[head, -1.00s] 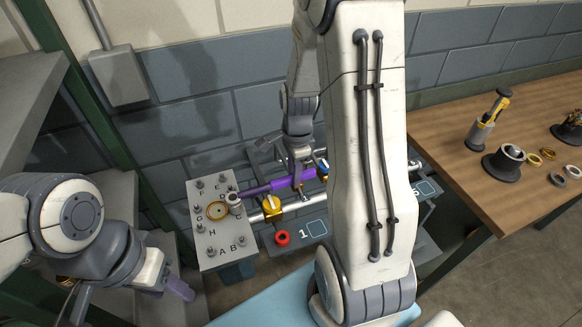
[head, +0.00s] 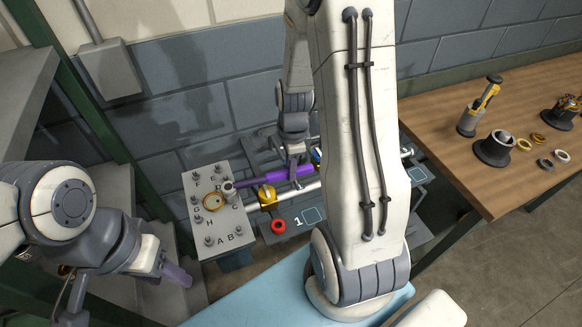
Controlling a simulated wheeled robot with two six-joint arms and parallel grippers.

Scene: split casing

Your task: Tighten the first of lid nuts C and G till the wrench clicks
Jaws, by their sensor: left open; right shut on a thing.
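The grey lid (head: 222,245) with lettered studs around its top stands left of centre in the head view. The wrench (head: 280,177) has a purple handle and a grey socket head (head: 228,188). The head stands over the stud beside letter C and hides its nut. My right gripper (head: 293,168) is shut on the wrench handle, to the right of the lid. Lid nut G (head: 194,200) is on the left edge of the lid, clear of the wrench. My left gripper (head: 128,285) is open and empty, low at the left, apart from the lid.
My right arm hides part of the numbered bench. A wooden table (head: 450,115) at right holds a yellow-black tool (head: 487,95), cups and rings.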

